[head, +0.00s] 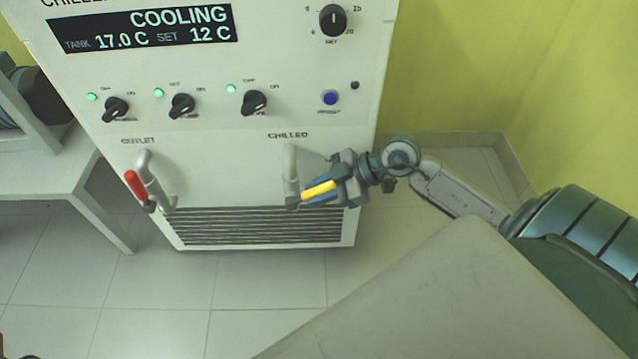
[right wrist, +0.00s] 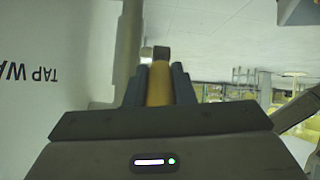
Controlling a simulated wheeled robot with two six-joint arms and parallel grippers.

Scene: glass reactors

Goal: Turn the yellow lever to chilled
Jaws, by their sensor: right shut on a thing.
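The yellow lever (head: 319,190) is on the pipe (head: 291,165) under the "CHILLED" label on the white chiller's front. It points to the right of the pipe, tilted slightly up. My right gripper (head: 322,189) is shut on the yellow lever, with its fingers along both sides of it. In the right wrist view the lever (right wrist: 160,84) lies between the two dark fingers, beside the grey pipe (right wrist: 128,45). My left gripper is not in view.
A red lever (head: 136,185) sits on the outlet pipe at the left. The chiller panel has black knobs (head: 182,106), a blue button (head: 330,98) and a display (head: 140,30) reading COOLING. A white table (head: 60,170) stands left; a grey surface (head: 450,300) is at lower right.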

